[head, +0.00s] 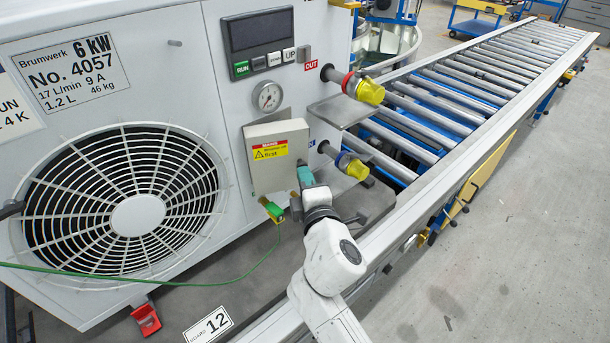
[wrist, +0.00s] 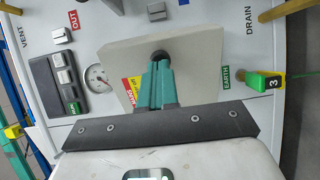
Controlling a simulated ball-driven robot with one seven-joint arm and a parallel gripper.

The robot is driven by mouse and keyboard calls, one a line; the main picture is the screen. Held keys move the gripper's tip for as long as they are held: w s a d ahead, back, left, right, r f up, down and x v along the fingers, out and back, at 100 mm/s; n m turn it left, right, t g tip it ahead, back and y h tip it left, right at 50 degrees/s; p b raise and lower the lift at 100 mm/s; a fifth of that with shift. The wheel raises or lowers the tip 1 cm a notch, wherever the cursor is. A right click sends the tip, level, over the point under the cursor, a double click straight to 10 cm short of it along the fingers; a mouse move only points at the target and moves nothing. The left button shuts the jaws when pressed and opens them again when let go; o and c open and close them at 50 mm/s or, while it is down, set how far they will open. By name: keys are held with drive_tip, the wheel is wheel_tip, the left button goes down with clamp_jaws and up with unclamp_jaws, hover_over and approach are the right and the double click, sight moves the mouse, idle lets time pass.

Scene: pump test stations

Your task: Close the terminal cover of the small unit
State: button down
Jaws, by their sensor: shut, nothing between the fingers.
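The terminal cover (head: 278,170) is a pale grey panel with a red and yellow warning label, on the front of the white unit (head: 210,60) marked No. 4057, 6 kW, below its round gauge. In the wrist view the cover (wrist: 195,60) lies tilted behind my fingers. My gripper (head: 304,172) is at the cover's lower right edge in the head view. In the wrist view its teal fingers (wrist: 158,72) are shut and empty, with tips by a dark round spot on the cover. I cannot tell whether they touch it or how far the cover stands open.
A green cable (head: 230,280) ends in a green-yellow plug (head: 272,209) below the cover. A roller conveyor (head: 470,80) runs off to the right.

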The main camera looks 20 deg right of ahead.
drive_tip(key=shift+w, duration=0.25)
drive_tip(key=shift+d, duration=0.1)
